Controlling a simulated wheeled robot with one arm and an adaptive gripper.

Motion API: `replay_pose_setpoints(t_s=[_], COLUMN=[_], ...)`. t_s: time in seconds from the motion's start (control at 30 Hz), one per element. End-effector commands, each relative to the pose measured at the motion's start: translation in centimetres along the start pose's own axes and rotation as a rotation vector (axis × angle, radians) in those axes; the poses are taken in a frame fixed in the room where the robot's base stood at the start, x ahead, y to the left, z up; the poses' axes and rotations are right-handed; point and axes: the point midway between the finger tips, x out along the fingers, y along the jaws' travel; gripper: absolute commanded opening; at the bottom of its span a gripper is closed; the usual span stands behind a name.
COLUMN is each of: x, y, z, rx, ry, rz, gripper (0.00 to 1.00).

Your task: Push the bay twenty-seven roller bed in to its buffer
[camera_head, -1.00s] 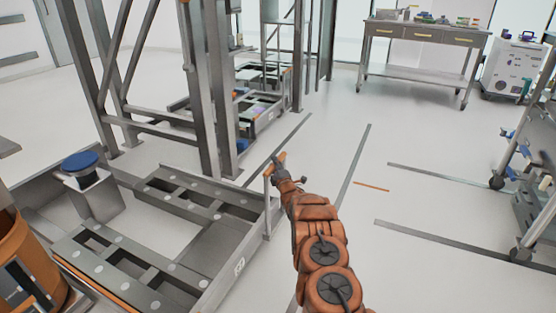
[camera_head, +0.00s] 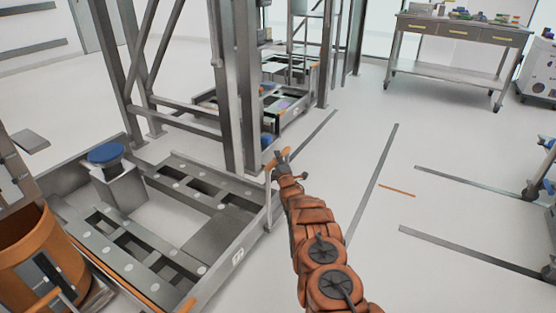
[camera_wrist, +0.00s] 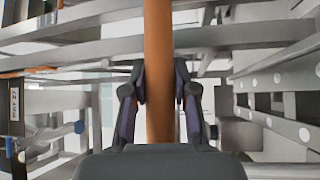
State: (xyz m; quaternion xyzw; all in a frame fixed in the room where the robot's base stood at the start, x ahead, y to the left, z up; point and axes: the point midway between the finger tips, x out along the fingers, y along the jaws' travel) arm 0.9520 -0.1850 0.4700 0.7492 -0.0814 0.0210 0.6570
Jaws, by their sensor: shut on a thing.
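The grey roller bed (camera_head: 215,230), with a plate that seems to read 27 on its near side, lies low at the left in the head view. A grey block with a blue round cap (camera_head: 107,153), seemingly the buffer, stands at its far left end. An upright with an orange handle bar rises from the bed's right corner. My gripper (camera_head: 277,163) is at this upright's top. In the wrist view the gripper (camera_wrist: 160,105) is shut on the orange handle bar (camera_wrist: 159,40), which runs between both fingers. Whether bed and buffer touch is unclear.
Grey rack posts (camera_head: 240,90) stand just behind the bed. An orange bin (camera_head: 38,255) stands at the lower left. A workbench (camera_head: 455,45) is at the back right. A wheeled cart (camera_head: 545,190) is at the right edge. The floor right of my arm is clear, with dark strips.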

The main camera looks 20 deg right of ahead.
Motion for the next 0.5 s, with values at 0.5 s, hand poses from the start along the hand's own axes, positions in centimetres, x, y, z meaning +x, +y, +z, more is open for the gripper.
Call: replay_pose_setpoints(t_s=[0.5], x=[0.00], y=[0.05], z=[0.10], rx=[0.001], ry=[-0.003], rz=[0.000], gripper=[0.54])
